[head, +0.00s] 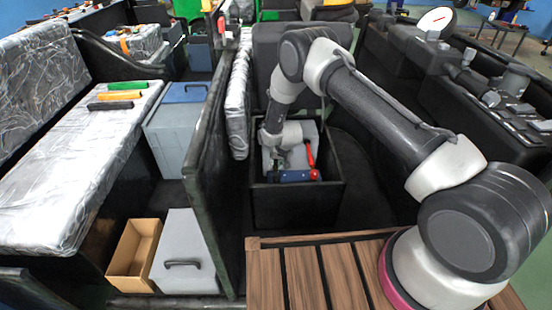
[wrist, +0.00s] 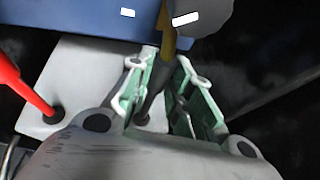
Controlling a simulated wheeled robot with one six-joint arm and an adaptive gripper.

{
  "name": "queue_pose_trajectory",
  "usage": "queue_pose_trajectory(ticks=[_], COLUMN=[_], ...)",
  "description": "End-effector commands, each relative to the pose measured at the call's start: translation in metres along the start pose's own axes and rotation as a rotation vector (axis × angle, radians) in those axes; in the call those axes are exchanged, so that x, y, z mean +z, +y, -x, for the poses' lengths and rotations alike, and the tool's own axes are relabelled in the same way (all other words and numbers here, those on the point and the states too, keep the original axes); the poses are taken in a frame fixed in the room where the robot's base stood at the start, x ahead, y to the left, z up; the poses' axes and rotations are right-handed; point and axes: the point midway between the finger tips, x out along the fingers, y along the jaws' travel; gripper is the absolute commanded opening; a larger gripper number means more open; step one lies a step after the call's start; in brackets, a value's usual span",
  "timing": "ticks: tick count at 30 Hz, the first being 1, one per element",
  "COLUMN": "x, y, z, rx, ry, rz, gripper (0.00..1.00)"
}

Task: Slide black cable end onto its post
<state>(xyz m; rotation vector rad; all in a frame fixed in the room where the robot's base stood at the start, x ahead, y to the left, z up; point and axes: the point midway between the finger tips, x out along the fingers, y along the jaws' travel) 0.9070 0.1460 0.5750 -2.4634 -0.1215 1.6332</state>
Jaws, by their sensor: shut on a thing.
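My gripper (wrist: 155,75) is shut on the black cable (wrist: 152,92), with its green-lined fingers on either side of it. A yellowish cable end (wrist: 165,40) extends past the fingertips toward the blue battery (wrist: 70,20). A rounded grey part (wrist: 205,18) with a white mark lies beside that end; I cannot tell whether the post is under it or whether they touch. In the head view, my gripper (head: 283,160) is low inside a black bin, beside the blue battery (head: 297,176); the cable end is too small to make out there.
A red cable (wrist: 25,90) rises from the pale panel (wrist: 75,75) left of my gripper. The black bin's walls (head: 300,208) surround the work closely. A dark partition (head: 205,160) stands to the left, and a slatted wooden deck (head: 300,275) is in front.

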Motion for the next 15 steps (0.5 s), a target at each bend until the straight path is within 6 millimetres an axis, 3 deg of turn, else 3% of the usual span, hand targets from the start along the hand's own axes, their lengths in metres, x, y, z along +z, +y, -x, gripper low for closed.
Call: queue_pose_trajectory(ticks=[7, 8, 11, 15], x=[0.0053, 0.0055, 0.0053, 0.0041], y=[0.0004, 0.0004, 0.0003, 0.0004], z=[0.0003, 0.0003, 0.0002, 0.0003], rx=[0.003, 0.003, 0.003, 0.003], ry=[-0.01, -0.01, -0.01, -0.008], rz=[0.001, 0.001, 0.001, 0.0], gripper=[0.0, 0.23, 0.41, 0.42])
